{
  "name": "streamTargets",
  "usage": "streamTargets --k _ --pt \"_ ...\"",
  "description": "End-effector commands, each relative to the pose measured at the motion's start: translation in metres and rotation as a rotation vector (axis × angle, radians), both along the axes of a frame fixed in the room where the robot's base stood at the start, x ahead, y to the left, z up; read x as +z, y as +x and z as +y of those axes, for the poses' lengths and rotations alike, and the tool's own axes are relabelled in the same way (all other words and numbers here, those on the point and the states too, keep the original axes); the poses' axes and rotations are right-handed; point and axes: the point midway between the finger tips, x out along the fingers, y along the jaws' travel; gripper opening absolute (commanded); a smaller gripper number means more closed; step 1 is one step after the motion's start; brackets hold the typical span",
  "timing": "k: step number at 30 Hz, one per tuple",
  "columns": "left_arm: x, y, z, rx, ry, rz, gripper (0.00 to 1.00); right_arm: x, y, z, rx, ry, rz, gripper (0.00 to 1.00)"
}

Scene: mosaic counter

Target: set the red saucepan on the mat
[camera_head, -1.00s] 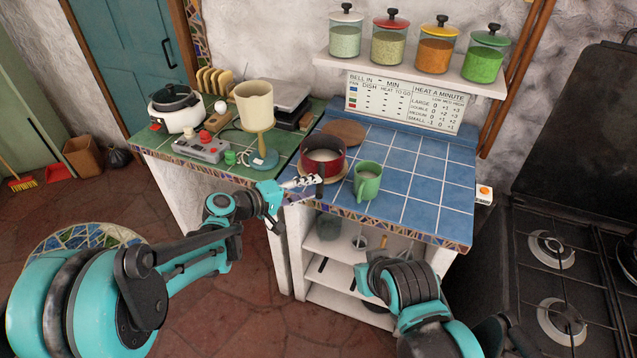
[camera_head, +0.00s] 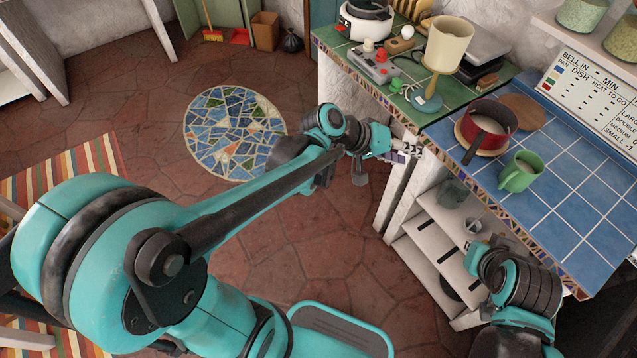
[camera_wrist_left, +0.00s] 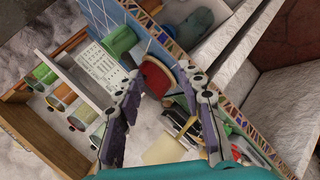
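The red saucepan (camera_head: 490,117) stands upright on a round tan mat (camera_head: 461,136) on the blue-tiled counter. Its dark handle points toward the counter's front edge. A darker round wooden board (camera_head: 524,110) lies bare behind it. My left gripper (camera_head: 414,150) is at the counter's front edge, left of the saucepan and apart from its handle. In the left wrist view its two fingers (camera_wrist_left: 163,84) are spread, with nothing held; the red saucepan (camera_wrist_left: 155,76) shows beyond and between the tips. My right arm shows at the lower right, but its gripper cannot be made out.
A green mug (camera_head: 518,172) stands just right of the saucepan. A green-tiled counter adjoins at left with a cream-shaded lamp (camera_head: 449,45), a grey control box (camera_head: 375,65) and a white cooker (camera_head: 365,24). Open shelves lie below the blue counter. Its right part is clear.

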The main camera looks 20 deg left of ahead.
Motion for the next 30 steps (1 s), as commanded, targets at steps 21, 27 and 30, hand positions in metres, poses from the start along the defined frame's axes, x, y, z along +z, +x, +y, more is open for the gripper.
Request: streamTargets --k 21,27,30 --pt "-0.024 -0.153 0.165 0.057 0.838 -0.119 0.38 0.000 0.000 0.000 0.000 0.000 0.000 0.00" --pt "-0.024 -0.152 0.164 0.058 0.837 -0.119 0.38 0.000 0.000 0.000 0.000 0.000 0.000 0.00" --pt "-0.024 -0.152 0.164 0.057 0.835 -0.118 0.38 0.000 0.000 0.000 0.000 0.000 0.000 0.00"
